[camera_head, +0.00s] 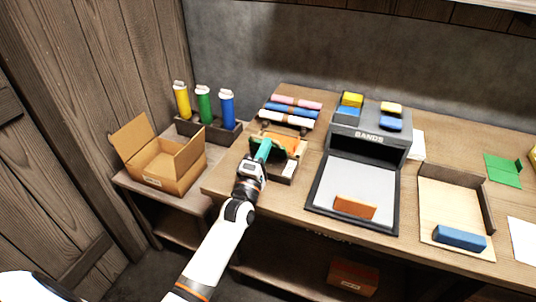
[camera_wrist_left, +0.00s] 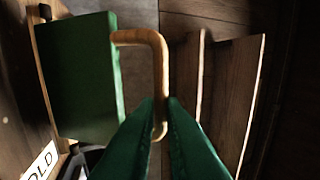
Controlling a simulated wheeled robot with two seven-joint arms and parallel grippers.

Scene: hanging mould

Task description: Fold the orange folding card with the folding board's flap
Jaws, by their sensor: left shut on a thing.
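The folding board (camera_head: 301,148) stands on the bench left of centre. Its green flap (camera_wrist_left: 80,75) shows in the left wrist view, with a bent wooden handle (camera_wrist_left: 150,38) on its edge. My left gripper (camera_head: 264,149) is at the board, and in the left wrist view its green fingers (camera_wrist_left: 161,115) are shut on the handle's end. The orange folding card (camera_head: 290,139) shows partly behind the gripper and flap; the rest of it is hidden. I cannot tell the flap's exact angle. My right gripper is not in view.
An open cardboard box (camera_head: 160,165) and a rack with yellow, green and blue bottles (camera_head: 205,105) stand to the left. Rolls (camera_head: 290,110) lie behind the board. A "BANDS" station (camera_head: 368,138) and a wooden tray (camera_head: 452,195) are to the right.

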